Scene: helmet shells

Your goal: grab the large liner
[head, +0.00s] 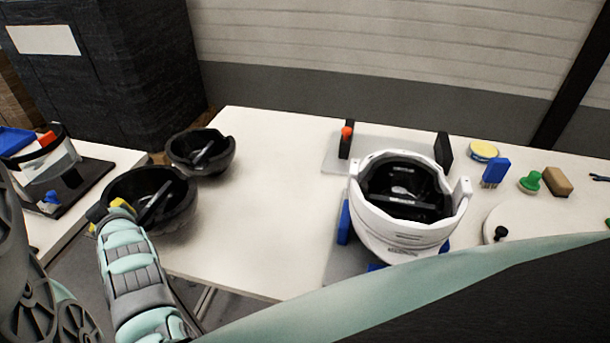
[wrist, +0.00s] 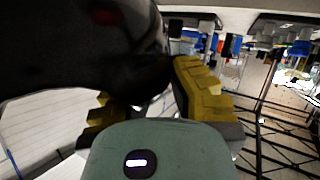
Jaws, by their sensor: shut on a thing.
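A black bowl-shaped liner (head: 175,212) is at the left edge of the white table in the head view, looking larger than the other one. My gripper (head: 112,210), with yellow fingers, is shut on its left rim. In the wrist view the liner's dark shell (wrist: 75,45) fills the upper left, between and beyond the yellow fingers (wrist: 150,108). A second black liner (head: 202,152) sits just behind it, near the table's back left corner. I cannot tell whether the held liner still touches the table.
A white helmet shell (head: 405,228) with a black inside stands on blue supports on the white table (head: 270,190). A yellow-topped tin (head: 484,150), a blue block (head: 496,172), a green knob (head: 530,182) and a brown block (head: 557,181) lie right. The table's middle is clear.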

